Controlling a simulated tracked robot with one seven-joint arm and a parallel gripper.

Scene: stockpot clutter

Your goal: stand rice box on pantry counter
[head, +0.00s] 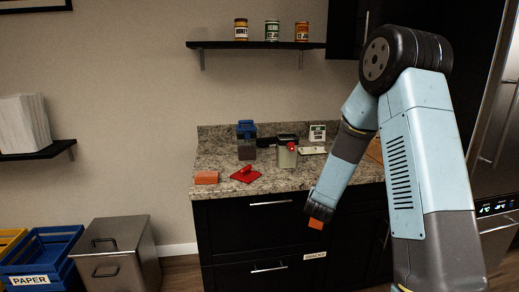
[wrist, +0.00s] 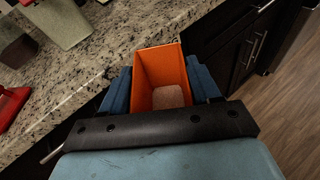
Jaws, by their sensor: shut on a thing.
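My gripper (head: 319,212) is shut on an orange box, which I take to be the rice box (head: 315,224). It is held in front of the dark drawers, below the level of the counter top. In the wrist view the orange box (wrist: 142,78) sits between the two blue fingers. It looks open at the end facing the camera, with a pale pinkish block or fill at the bottom. The speckled granite counter (head: 222,158) is behind and above the box; it also shows in the wrist view (wrist: 60,85). The box's lower end is hidden in the wrist view.
On the counter are an orange block (head: 206,178), a red tool (head: 246,174), a blue-topped container (head: 247,145), a grey-green canister (head: 287,153) and a small white sign (head: 317,133). The counter's front middle is clear. Cans stand on the wall shelf (head: 255,45).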

